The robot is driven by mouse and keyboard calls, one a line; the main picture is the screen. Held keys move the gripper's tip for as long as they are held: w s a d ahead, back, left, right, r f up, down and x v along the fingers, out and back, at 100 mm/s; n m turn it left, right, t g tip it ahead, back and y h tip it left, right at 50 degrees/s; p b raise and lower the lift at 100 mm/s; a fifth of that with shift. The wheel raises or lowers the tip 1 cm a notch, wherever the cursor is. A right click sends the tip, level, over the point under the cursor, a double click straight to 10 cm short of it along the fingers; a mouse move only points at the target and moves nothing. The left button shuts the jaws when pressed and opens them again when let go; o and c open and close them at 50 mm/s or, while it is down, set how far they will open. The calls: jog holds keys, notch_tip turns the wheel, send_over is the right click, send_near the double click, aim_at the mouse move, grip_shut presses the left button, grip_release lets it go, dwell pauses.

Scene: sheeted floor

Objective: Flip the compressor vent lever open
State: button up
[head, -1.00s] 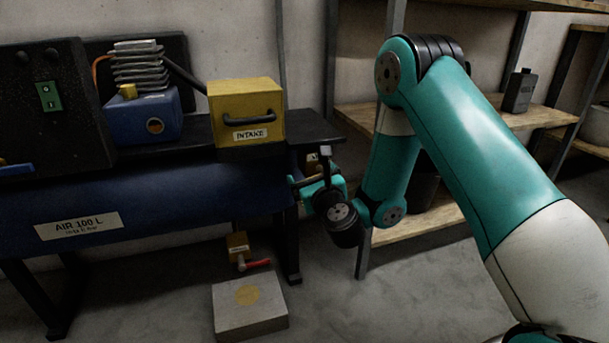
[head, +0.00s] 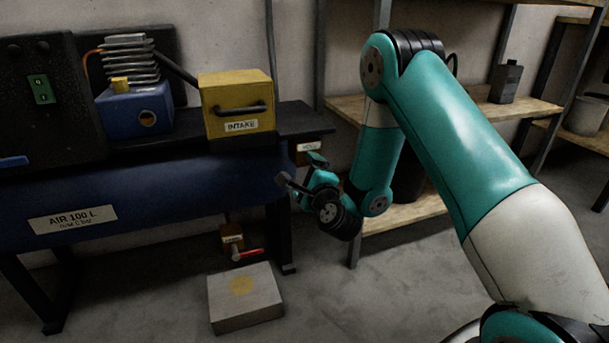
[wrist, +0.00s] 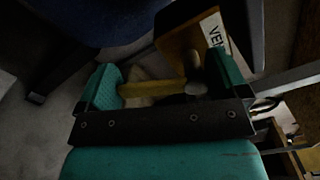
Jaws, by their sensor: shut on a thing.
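The vent lever is a yellow bar (wrist: 146,89) that shows in the wrist view, running across between my two fingers. My gripper (wrist: 165,80) is shut on it, with one teal finger pad at each end. A rounded brass-coloured knob or pivot (wrist: 195,75) sits at the lever's right end, in front of a dark yellow block with a white label (wrist: 213,32), partly readable as "VEN". In the head view my gripper (head: 300,183) is at the right end of the blue tank, below a small white label (head: 309,147). The lever itself is hidden there.
The blue tank (head: 150,195) and the yellow intake box (head: 237,105) stand left of my gripper. Below are a red-handled valve (head: 247,253) and a grey block (head: 245,298) on the floor. A wooden shelf (head: 430,207) stands close behind on the right.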

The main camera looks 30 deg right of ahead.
jog(key=shift+s+d+f+n, duration=0.1)
jog(key=shift+d+f+n, duration=0.1)
jog(key=shift+n, duration=0.55)
jog(key=shift+d+f+n, duration=0.1)
jog(key=shift+d+n, duration=0.1)
jog(key=shift+n, duration=0.6)
jog(key=shift+s+d+f+n, duration=0.1)
jog(key=shift+d+f+n, duration=0.1)
jog(key=shift+n, duration=0.55)
jog(key=o, duration=0.9)
jog(key=shift+d+r, duration=0.1)
jog(key=shift+o, duration=0.2)
